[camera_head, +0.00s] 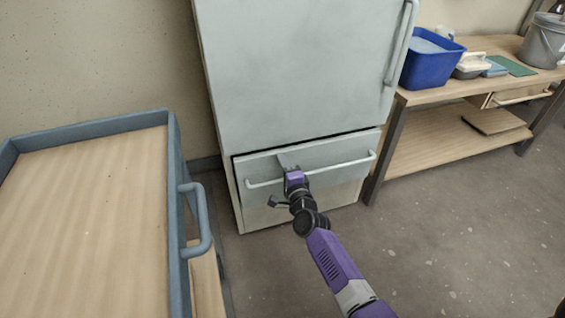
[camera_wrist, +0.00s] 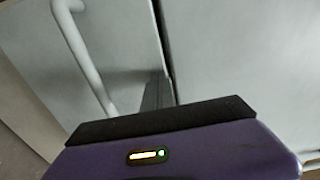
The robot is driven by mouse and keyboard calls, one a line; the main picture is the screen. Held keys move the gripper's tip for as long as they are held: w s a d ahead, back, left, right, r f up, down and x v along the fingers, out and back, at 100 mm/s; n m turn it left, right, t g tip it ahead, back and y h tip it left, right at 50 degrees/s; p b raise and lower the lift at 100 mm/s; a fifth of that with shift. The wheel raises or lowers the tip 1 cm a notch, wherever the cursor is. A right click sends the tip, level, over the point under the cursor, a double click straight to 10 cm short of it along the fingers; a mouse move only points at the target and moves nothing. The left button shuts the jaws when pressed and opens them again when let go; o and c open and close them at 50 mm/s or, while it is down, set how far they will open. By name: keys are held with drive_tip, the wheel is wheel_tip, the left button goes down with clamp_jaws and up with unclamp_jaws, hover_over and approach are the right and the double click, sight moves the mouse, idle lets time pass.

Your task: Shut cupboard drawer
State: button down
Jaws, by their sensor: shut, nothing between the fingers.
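The pale grey cupboard (camera_head: 295,60) stands in the middle of the head view, with its drawer (camera_head: 340,177) at the bottom. The drawer front looks almost flush, with a dark gap along its top edge; I cannot tell how far out it stands. A horizontal bar handle (camera_head: 335,166) crosses the front. My gripper (camera_head: 286,162) is at the upper part of the drawer front, shut with nothing in it. In the wrist view the fingertips (camera_wrist: 158,90) are close to the drawer front (camera_wrist: 110,45) by the gap, beside the handle (camera_wrist: 84,55). Contact is unclear.
A wooden-topped cart (camera_head: 90,215) with a blue-grey rim stands at the left. At the right a wooden workbench (camera_head: 425,93) holds a blue bin (camera_head: 428,66), a grey bucket (camera_head: 543,42) and small items. The floor (camera_head: 440,220) at the lower right is clear.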

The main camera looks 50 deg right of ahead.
sight(278, 152)
drive_tip(key=b+x, duration=0.1)
drive_tip(key=x, duration=0.4)
drive_tip(key=shift+a+r+b, duration=0.1)
drive_tip(key=shift+r+b, duration=0.05)
drive_tip(key=shift+b, duration=0.15)
idle(0.4)
